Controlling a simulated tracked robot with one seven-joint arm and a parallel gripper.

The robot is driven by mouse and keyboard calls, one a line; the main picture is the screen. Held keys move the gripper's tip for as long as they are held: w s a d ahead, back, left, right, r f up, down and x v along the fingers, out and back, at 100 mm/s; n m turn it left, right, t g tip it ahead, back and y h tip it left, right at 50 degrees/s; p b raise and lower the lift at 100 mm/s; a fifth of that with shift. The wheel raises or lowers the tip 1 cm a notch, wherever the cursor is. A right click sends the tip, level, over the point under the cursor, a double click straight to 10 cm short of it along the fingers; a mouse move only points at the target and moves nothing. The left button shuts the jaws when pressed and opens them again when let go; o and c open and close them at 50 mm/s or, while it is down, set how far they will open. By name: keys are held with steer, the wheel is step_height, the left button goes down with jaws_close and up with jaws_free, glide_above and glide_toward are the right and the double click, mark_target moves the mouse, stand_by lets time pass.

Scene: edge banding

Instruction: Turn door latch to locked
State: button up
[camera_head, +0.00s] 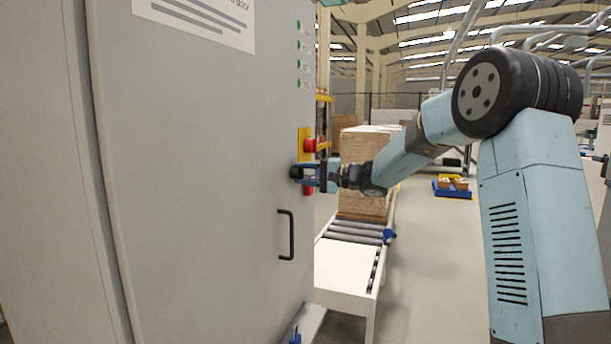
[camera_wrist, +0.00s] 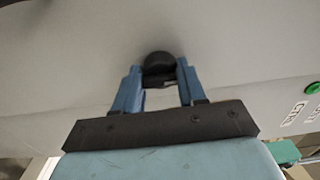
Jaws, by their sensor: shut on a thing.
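The door latch is a dark rounded knob (camera_wrist: 160,66) on the grey door, between my fingertips in the wrist view. In the head view the black knob (camera_head: 296,172) shows at the door's right part. My gripper (camera_wrist: 157,82) has its two blue fingers shut on the knob, one on each side. In the head view my gripper (camera_head: 308,176) reaches the door from the right. The grey cabinet door (camera_head: 200,200) stands upright and looks closed. The fingers and dark palm hide part of the knob, and I cannot tell which way the latch is turned.
A black pull handle (camera_head: 286,235) sits below the latch. A red button (camera_head: 310,146) on a yellow plate is close above my gripper. Green indicators (camera_head: 299,45) line the door's upper right. A roller conveyor (camera_head: 352,232) with stacked boards (camera_head: 362,160) stands behind my arm.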

steer(key=shift+s+a+f, duration=0.2)
steer(key=shift+a+f, duration=0.1)
steer(key=o, duration=0.8)
steer(key=shift+o, duration=1.3)
steer(key=shift+r, duration=0.2)
steer(key=shift+d, duration=0.6)
steer(key=v, duration=1.2)
steer(key=shift+s+d, duration=0.2)
steer(key=shift+d, duration=0.15)
steer(key=shift+a, duration=0.1)
